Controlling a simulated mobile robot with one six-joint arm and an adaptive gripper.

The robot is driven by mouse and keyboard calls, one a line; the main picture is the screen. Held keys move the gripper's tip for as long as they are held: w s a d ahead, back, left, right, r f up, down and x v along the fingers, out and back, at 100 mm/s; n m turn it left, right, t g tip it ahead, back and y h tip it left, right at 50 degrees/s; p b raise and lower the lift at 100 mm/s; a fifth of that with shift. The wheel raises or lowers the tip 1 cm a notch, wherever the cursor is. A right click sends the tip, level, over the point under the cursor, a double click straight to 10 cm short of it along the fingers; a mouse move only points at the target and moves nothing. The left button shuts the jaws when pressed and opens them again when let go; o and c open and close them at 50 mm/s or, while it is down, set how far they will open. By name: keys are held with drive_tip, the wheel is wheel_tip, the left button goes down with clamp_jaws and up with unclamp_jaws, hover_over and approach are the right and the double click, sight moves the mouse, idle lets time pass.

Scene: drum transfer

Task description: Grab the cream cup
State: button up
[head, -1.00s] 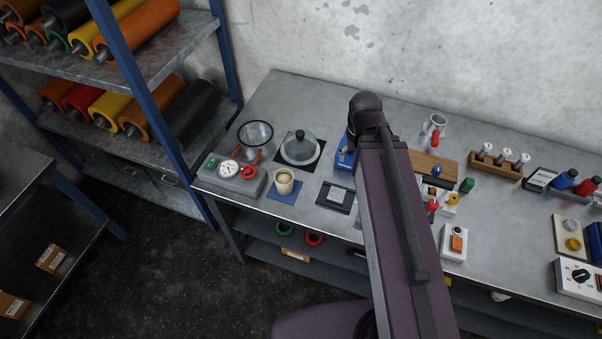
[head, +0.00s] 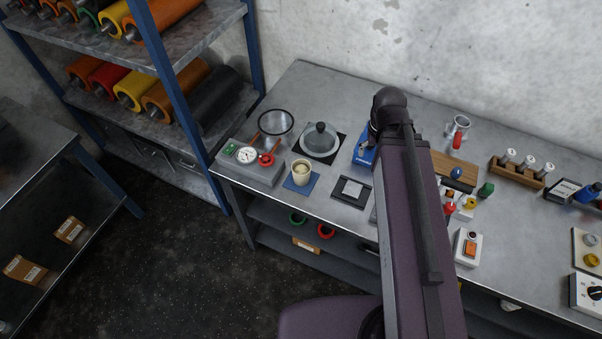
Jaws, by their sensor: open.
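The cream cup (head: 301,174) stands upright on a blue square mat (head: 289,185) near the front edge of the grey workbench, left of my arm. Its open top shows a pale inside. My purple arm reaches up over the bench to the right of the cup, with its dark joint at the top. My gripper cannot be made out; the arm seems to hide it. Nothing visible touches the cup.
A grey gauge box (head: 252,168) with a red valve stands just left of the cup. Behind are a round wire-rimmed bowl (head: 276,125) and a glass-lidded dish (head: 320,139). A dark square plate (head: 351,191) lies to the right. A blue-post shelf (head: 172,90) stands left.

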drive_tip(key=shift+f, duration=0.15)
wheel_tip(320, 180, down, 5)
drive_tip(key=b, duration=0.5)
drive_tip(key=shift+r, duration=0.2)
drive_tip(key=c, duration=0.3)
drive_tip(key=shift+c, duration=0.2)
